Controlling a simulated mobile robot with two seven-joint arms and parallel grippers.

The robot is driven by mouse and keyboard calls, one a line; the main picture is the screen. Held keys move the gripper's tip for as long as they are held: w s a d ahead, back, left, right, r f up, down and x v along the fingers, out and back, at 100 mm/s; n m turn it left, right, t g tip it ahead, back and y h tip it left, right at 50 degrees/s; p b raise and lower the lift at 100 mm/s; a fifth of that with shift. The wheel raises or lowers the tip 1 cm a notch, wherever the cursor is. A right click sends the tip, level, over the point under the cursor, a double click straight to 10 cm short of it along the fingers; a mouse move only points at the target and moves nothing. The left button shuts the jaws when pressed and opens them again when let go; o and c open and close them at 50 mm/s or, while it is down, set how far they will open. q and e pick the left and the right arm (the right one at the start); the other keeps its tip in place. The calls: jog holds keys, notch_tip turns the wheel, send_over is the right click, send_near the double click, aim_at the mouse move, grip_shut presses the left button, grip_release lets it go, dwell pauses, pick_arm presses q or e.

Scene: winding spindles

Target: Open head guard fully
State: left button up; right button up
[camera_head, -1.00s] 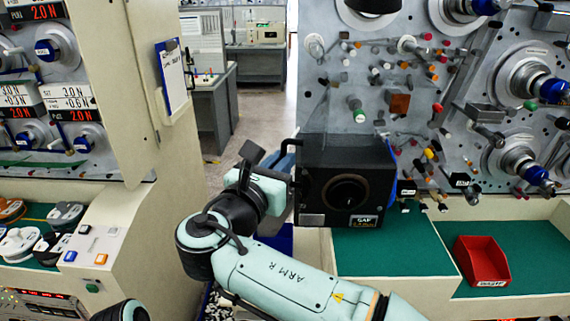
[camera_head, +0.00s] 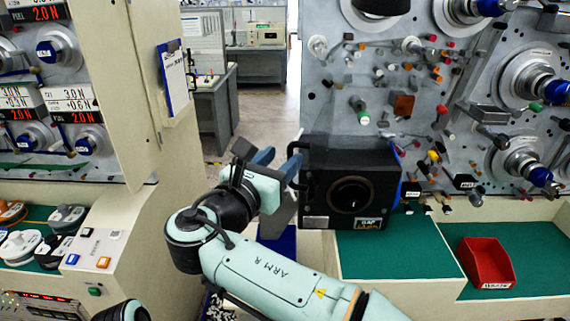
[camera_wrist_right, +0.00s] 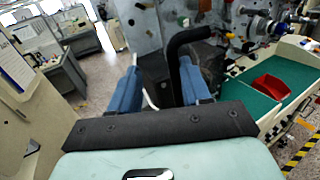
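The head guard appears to be the black box (camera_head: 378,178) with a round dark knob or window and a small label on its front, mounted low on the grey spindle panel. Its black handle (camera_head: 304,165) stands out on the left side. In the right wrist view the bent black handle (camera_wrist_right: 186,42) shows close to the fingers. My right gripper (camera_head: 277,160) is just left of the handle, with its blue fingers apart. In the right wrist view the gripper (camera_wrist_right: 162,88) is open, with the handle near the right finger; contact cannot be told. My left gripper is not in view.
A red bin (camera_head: 486,262) stands on the green shelf (camera_head: 390,250) at the right. Spindles and pegs crowd the grey panel (camera_head: 335,75) above. A cream cabinet (camera_head: 130,95) with a clipboard (camera_head: 172,80) stands at the left. An open aisle lies between.

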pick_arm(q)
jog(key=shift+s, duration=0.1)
pick_arm(e)
jog(key=shift+f, duration=0.25)
dwell(0.4)
jog(key=shift+s, duration=0.1)
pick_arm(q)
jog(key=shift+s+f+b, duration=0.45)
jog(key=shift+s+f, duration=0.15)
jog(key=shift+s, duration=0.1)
pick_arm(e)
jog(key=v, duration=1.3)
